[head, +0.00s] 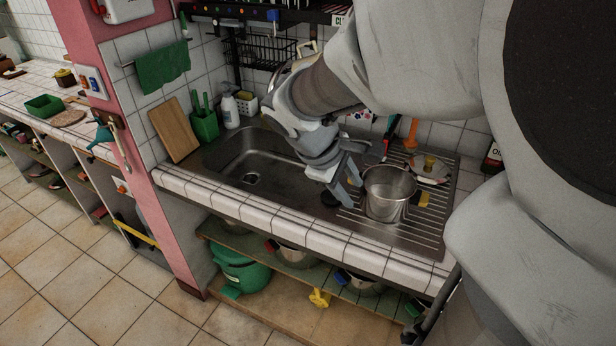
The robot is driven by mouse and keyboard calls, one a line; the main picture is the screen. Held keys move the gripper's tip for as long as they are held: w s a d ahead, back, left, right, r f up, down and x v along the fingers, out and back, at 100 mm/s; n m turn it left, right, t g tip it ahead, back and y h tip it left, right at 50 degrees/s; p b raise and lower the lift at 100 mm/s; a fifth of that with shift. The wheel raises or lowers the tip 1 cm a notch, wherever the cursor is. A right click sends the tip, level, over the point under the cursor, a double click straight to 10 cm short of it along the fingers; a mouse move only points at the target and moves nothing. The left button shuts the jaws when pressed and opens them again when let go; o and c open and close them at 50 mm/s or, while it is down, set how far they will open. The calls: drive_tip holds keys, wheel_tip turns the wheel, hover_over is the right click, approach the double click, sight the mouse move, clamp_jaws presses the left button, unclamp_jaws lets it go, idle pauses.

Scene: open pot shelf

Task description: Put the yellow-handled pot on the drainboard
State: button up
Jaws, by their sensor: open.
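A steel pot (388,194) stands upright on the ribbed metal drainboard (425,236), right of the sink basin. A yellow handle (424,199) shows on its right side. My gripper (347,194) is just left of the pot, pointing down, with its fingers apart. Nothing is seen between the fingers. I cannot tell whether a finger touches the pot's left side, and any handle there is hidden.
A lid with a yellow knob (430,164) lies behind the pot. The sink basin (250,172) is left of my gripper. A wooden board (174,130) leans on the wall.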

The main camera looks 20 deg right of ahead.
drive_tip(key=s+a+r+m+t+y, duration=0.2)
drive_tip(key=s+a+m+y, duration=0.1)
drive_tip(key=a, duration=0.3)
drive_tip(key=s+a+r+m+t+y, duration=0.2)
drive_tip(key=s+a+r+m, duration=0.1)
drive_tip(key=s+a, duration=0.3)
drive_tip(key=shift+r+m+y, duration=0.3)
drive_tip(key=shift+m+y, duration=0.1)
drive_tip(key=shift+m, duration=0.1)
drive_tip(key=shift+d, duration=0.1)
